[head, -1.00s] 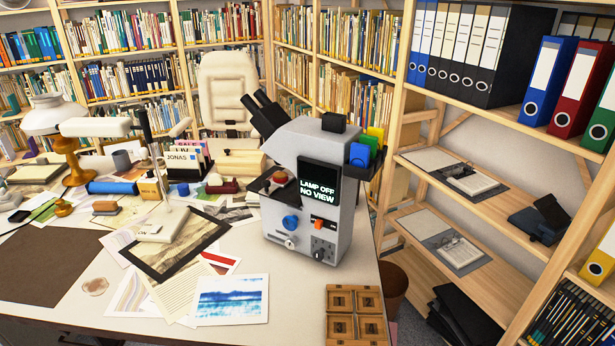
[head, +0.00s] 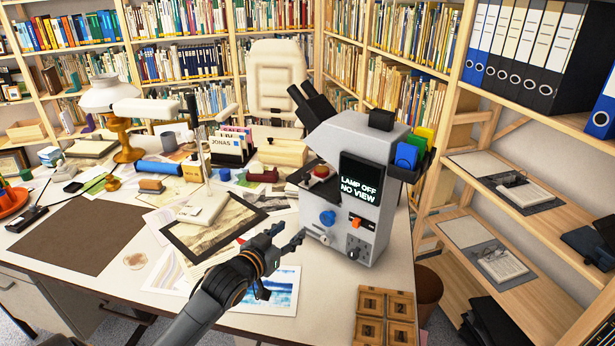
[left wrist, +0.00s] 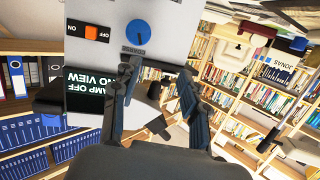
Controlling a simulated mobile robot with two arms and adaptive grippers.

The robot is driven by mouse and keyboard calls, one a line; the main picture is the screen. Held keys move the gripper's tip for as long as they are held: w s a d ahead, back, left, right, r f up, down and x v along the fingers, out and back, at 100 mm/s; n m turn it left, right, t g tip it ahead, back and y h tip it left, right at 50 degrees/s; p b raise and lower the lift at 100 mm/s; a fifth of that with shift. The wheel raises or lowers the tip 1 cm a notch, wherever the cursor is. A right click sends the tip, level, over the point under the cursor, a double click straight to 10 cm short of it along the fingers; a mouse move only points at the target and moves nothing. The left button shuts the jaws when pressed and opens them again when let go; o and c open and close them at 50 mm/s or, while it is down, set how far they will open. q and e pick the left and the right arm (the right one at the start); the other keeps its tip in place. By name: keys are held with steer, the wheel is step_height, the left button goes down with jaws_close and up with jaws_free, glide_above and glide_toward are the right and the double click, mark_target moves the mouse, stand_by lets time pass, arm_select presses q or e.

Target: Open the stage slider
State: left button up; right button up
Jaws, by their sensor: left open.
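The grey microscope (head: 377,214) stands upright on the desk, its screen (head: 359,184) reading "LAMP OFF NO VIEW". Its front has a blue knob (head: 327,217), an orange switch (head: 356,222) and smaller knobs below. A dark stage area with a red knob (head: 321,171) sits under the eyepieces; I cannot tell which part is the stage slider. My left gripper (head: 287,237) is open and empty, just left of the microscope's lower front. In the left wrist view, the microscope appears upside down beyond the fingers (left wrist: 157,72), with the blue knob (left wrist: 139,32) marked "COARSE". My right gripper is out of view.
Framed and loose prints (head: 213,227) lie left of the microscope. A wooden box with compartments (head: 386,312) sits at the desk's front right. A lamp (head: 111,95) and card holder (head: 231,147) stand further back. Bookshelves surround the desk.

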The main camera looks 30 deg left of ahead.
mark_target(304, 178)
arm_select(q)
steer(key=w+a+r+t, duration=0.2)
steer(key=w+a+r, duration=0.15)
steer(key=r, duration=0.25)
steer(key=w, duration=0.4)
steer(key=w+a, duration=0.1)
steer(key=w, duration=0.3)
steer(key=w+p, duration=0.1)
steer(key=w, duration=0.3)
steer(key=shift+w+a, duration=0.2)
steer(key=shift+w, duration=0.15)
jaws_close()
